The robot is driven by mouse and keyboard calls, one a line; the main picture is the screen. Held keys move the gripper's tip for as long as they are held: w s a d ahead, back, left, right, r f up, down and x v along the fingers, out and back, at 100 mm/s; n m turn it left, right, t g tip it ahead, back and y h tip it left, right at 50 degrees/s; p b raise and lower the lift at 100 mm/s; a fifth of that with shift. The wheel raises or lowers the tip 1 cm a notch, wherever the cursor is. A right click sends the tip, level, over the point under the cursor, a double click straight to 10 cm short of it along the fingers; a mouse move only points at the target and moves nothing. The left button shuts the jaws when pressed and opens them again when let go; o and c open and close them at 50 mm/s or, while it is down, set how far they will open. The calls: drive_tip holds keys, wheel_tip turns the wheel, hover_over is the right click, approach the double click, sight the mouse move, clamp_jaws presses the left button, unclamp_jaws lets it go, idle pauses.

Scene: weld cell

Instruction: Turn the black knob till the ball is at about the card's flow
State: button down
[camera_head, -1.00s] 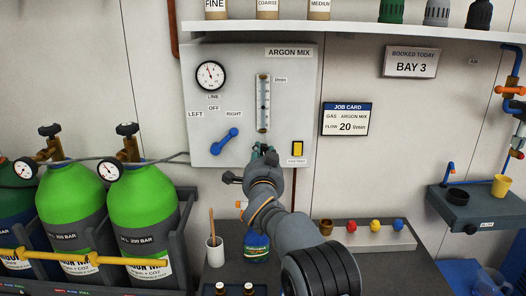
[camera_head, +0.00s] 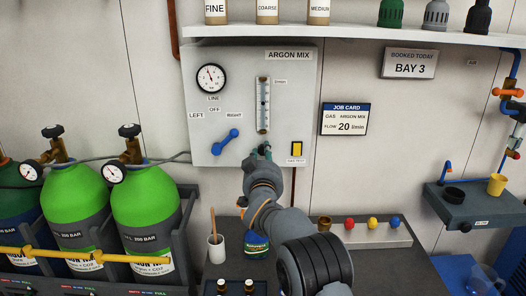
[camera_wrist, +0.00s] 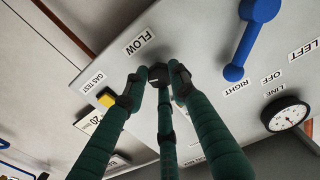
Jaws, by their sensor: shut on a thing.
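The black knob (camera_wrist: 157,72) sits under the FLOW label (camera_wrist: 141,41) in the wrist view. My gripper (camera_wrist: 156,82) has its green fingers closed around it. In the head view my gripper (camera_head: 262,151) is at the lower middle of the ARGON MIX panel (camera_head: 205,140), just below the flow tube (camera_head: 263,108), and hides the knob. The tube is upright and marked l/min; its ball is too small to make out. The job card (camera_head: 344,119), right of the panel, reads ARGON MIX, flow 20 l/min.
A blue lever (camera_head: 226,142) points up toward RIGHT, left of the tube. A yellow gas test button (camera_head: 297,149) is close to my gripper's right. A round gauge (camera_head: 211,78) is above the lever. Green cylinders (camera_head: 145,212) stand at left; a bench lies below.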

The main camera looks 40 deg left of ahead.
drive_tip(key=n, duration=0.2)
drive_tip(key=n+p, duration=0.1)
drive_tip(key=shift+r+n, duration=0.3)
drive_tip(key=shift+n, duration=0.1)
drive_tip(key=shift+n+p, duration=0.7)
drive_tip(key=shift+n, duration=1.2)
drive_tip(key=shift+a+r, duration=0.1)
drive_tip(key=c, duration=1.9)
unclamp_jaws()
drive_tip(key=o, duration=0.5)
drive_tip(key=shift+f, duration=0.25)
drive_tip(key=shift+s, duration=0.1)
drive_tip(key=v, duration=1.2)
